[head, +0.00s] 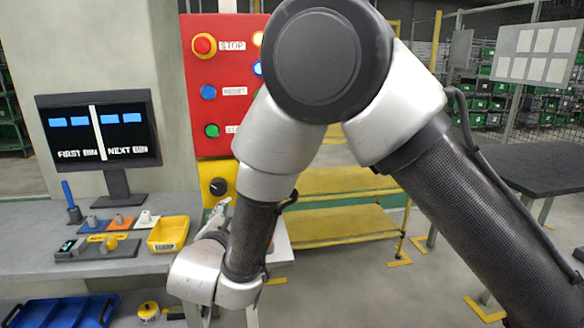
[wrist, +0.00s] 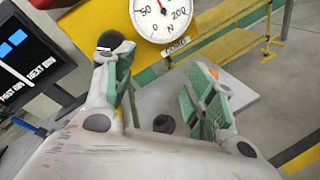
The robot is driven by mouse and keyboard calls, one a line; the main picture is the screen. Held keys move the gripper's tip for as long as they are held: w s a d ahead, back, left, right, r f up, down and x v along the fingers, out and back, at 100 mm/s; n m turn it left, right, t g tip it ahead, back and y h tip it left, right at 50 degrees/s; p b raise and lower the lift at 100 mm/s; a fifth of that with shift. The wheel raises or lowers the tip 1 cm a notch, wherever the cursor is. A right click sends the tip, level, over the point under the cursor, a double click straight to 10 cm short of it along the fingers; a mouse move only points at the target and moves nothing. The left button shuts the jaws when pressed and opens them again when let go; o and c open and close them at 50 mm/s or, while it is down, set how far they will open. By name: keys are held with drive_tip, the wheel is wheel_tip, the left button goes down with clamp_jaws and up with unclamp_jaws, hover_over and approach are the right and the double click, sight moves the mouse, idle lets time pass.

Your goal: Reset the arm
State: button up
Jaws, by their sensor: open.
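My arm fills the middle and right of the head view, bent at the elbow, with its wrist low at the centre. My gripper (wrist: 160,95) shows in the wrist view with its two green-padded fingers spread apart. Nothing is between the pads. Behind and below the fingers is a light grey surface with a small dark round part (wrist: 164,123) on it. In the head view the gripper is mostly hidden behind my wrist.
A grey workbench (head: 30,225) at left holds a monitor (head: 100,130), a yellow bin (head: 168,234) and small parts. A red button panel (head: 205,120) stands behind my arm. A round gauge (wrist: 162,12) is above the fingers. A blue tray (head: 60,312) lies low left. A dark table (head: 530,180) stands right.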

drive_tip(key=s+d+r+m+g+h, duration=0.15)
drive_tip(key=d+m+g+h, duration=0.35)
drive_tip(key=d, duration=1.1)
drive_tip(key=s+d+r+m+g+h, duration=0.1)
drive_tip(key=d+r+m+g+h, duration=0.35)
drive_tip(key=d, duration=1.15)
drive_tip(key=s+d+r+m+g+y, duration=0.1)
drive_tip(key=s+d+r+m+y, duration=0.3)
drive_tip(key=s+d+m, duration=0.5)
drive_tip(key=s+d+r+m+g+y, duration=0.1)
drive_tip(key=s+d+r+m+y, duration=0.3)
drive_tip(key=s+d+m, duration=0.5)
drive_tip(key=d+y, duration=0.1)
drive_tip(key=d, duration=0.4)
drive_tip(key=shift+s, duration=0.15)
drive_tip(key=shift+g, duration=0.25)
